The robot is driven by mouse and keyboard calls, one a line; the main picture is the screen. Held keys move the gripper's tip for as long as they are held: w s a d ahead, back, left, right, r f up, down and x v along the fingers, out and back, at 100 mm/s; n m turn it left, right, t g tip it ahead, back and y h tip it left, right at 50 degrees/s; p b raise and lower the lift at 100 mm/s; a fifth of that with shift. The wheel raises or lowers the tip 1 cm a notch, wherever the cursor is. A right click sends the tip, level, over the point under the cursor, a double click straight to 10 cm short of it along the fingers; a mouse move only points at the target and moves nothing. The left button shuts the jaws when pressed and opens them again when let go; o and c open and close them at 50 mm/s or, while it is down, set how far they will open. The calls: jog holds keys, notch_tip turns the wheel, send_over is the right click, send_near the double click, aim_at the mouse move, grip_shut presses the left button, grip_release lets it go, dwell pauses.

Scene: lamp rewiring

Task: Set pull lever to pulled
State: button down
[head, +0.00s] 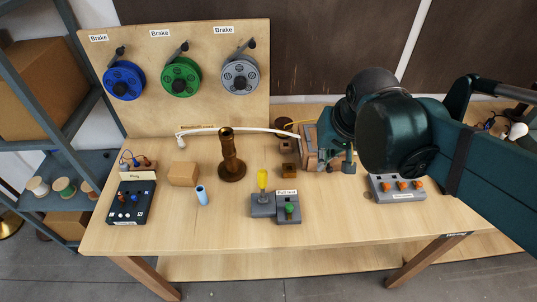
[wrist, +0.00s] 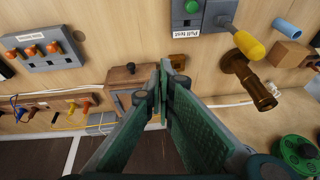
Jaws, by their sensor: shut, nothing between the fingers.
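The pull lever is a yellow-handled lever (head: 262,180) standing roughly upright on a grey box (head: 262,205) in the middle of the table. Its yellow handle (wrist: 249,45) also shows at the upper right in the wrist view. Beside it is a grey box with a green button (head: 290,208) and a "Pull test" label (wrist: 187,34). My gripper (wrist: 164,70) is shut and empty, with its fingers together. It is apart from the lever, to the lever's right and farther back in the head view, over the wooden box (wrist: 129,75). My arm partly hides that area.
A brown lamp column (head: 232,160) stands left of and behind the lever, and a light blue cylinder (head: 202,195) left of it. A panel with orange knobs (head: 397,187) lies at the right, a black panel (head: 131,203) at the left. The table front is clear.

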jog(key=w+a+r+m+g+p, duration=0.1)
jog(key=w+a+r+g+p, duration=0.1)
jog(key=w+a+p, duration=0.3)
jog(key=w+a+r+m+g+p, duration=0.1)
jog(key=w+a+r+g+p, duration=0.1)
jog(key=w+a+g+p, duration=0.3)
jog(key=shift+w+a+r+p, duration=0.25)
jog(key=shift+w+a+p, duration=0.25)
jog(key=shift+a+p, duration=1.15)
jog(key=shift+d, duration=0.15)
jog(key=shift+f, duration=0.1)
jog(key=s+a+f+p, duration=0.1)
jog(key=s+f, duration=0.5)
jog(key=f, duration=0.3)
jog(key=shift+s+a+f, duration=0.15)
jog(key=shift+a+f, duration=0.1)
jog(key=shift+a, duration=0.05)
dwell(0.3)
